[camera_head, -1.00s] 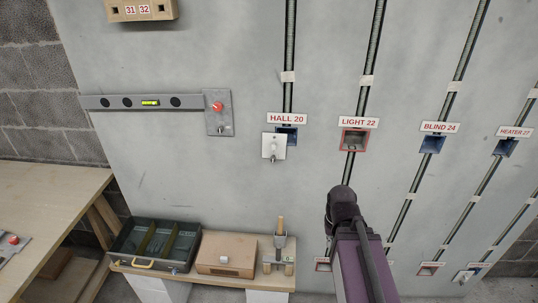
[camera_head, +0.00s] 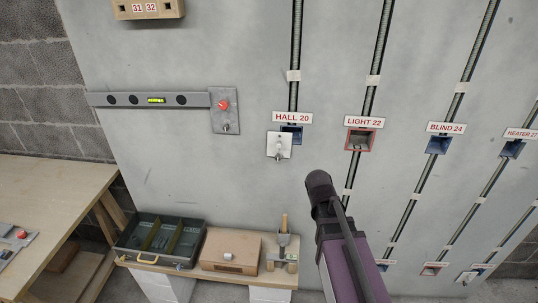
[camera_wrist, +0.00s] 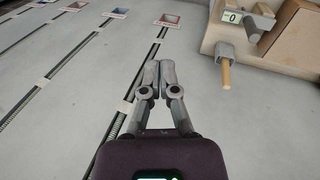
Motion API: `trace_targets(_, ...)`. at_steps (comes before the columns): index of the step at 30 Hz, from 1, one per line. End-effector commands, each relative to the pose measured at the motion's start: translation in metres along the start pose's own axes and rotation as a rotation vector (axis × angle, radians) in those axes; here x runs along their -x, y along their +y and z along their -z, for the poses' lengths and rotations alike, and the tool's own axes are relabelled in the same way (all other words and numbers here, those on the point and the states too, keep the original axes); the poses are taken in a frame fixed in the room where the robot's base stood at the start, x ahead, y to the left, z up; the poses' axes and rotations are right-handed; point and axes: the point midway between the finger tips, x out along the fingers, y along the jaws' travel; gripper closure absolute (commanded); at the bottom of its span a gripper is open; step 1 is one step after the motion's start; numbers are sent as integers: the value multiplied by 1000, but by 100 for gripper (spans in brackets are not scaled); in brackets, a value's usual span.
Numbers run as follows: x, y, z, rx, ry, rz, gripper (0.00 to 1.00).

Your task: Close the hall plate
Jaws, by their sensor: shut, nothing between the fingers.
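The hall plate (camera_head: 279,145) is a small white plate with a knob or latch at its centre. It hangs on the wall below the HALL 20 label (camera_head: 291,118), swung aside to the lower left. The blue hall box (camera_head: 292,134) shows open at its upper right, partly covered by the plate. My gripper (camera_wrist: 160,64) is shut and empty in the wrist view, with the wall behind it. In the head view my arm is right of and below the plate, apart from it; the fingers cannot be made out there.
Open boxes for LIGHT 22 (camera_head: 359,140) and BLIND 24 (camera_head: 438,145) lie to the right. A workbench (camera_head: 45,205) is at left.

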Motion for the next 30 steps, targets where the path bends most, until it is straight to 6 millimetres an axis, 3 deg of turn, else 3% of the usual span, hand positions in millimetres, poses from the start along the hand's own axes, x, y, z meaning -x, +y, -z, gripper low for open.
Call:
trace_targets(1, 8, -9, 17, 21, 17, -44, 100)
trace_targets(11, 61, -64, 88, 113, 169, -339, 100)
trace_targets(18, 115, -122, 132, 175, 324, -533, 100)
trace_targets(24, 166, -180, 158, 219, 470, -672, 100)
trace_targets(30, 203, -223, 169, 244, 580, -761, 100)
